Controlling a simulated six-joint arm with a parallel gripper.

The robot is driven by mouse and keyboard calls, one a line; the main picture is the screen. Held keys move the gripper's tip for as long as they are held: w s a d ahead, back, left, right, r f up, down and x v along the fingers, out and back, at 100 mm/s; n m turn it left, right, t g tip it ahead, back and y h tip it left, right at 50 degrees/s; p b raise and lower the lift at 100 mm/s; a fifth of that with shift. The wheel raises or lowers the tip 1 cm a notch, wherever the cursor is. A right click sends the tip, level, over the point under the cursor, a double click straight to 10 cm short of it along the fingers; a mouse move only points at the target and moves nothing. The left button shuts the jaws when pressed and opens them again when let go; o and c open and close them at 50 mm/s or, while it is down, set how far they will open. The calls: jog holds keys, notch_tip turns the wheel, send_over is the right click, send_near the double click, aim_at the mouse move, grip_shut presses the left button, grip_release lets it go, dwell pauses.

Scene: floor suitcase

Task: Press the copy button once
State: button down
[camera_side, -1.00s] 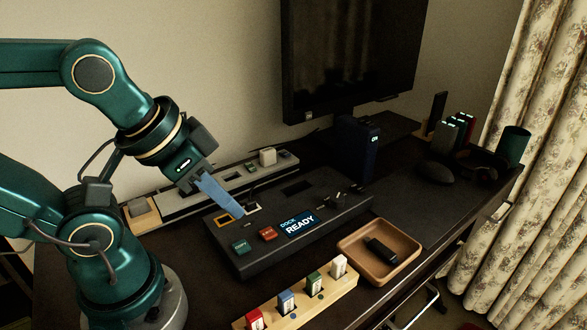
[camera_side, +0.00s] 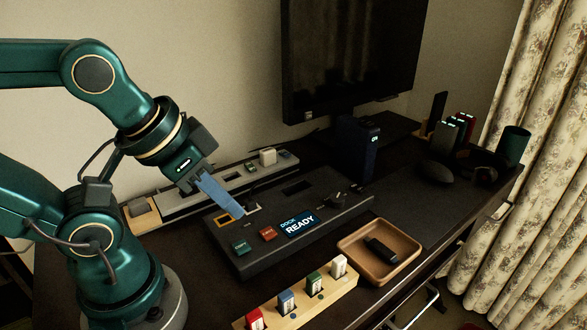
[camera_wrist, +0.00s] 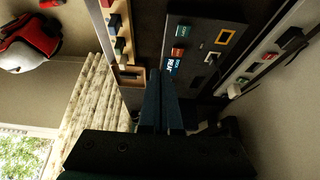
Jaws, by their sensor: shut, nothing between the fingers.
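The dark dock (camera_side: 345,209) lies on the desk with a lit screen (camera_side: 299,224) reading "DOCK READY". At its near left is a green button (camera_side: 241,246) with a small white label, probably the copy button. A red button (camera_side: 267,233) sits just right of it. In the wrist view the green button (camera_wrist: 182,31) and the red button (camera_wrist: 177,52) show near the top. My gripper (camera_side: 240,208) is shut and empty, its blue fingers slanting down over the dock's left part, behind the buttons and apart from the green one. It also shows in the wrist view (camera_wrist: 161,73).
A wooden rack (camera_side: 292,299) with several coloured blocks stands in front of the dock. A brown tray (camera_side: 350,245) holding a black stick is at the right. A long grey strip (camera_side: 215,184) lies behind, with a monitor (camera_side: 350,60) beyond.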

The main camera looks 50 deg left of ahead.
dwell(0.4)
jog(key=n+g+h, duration=0.5)
jog(key=n+h, duration=0.4)
jog(key=n, duration=0.1)
send_over(239, 241)
jog(key=shift+f, duration=0.35)
jog(key=shift+f, duration=0.1)
jog(key=shift+f, duration=4.35)
jog(key=shift+f, duration=0.1)
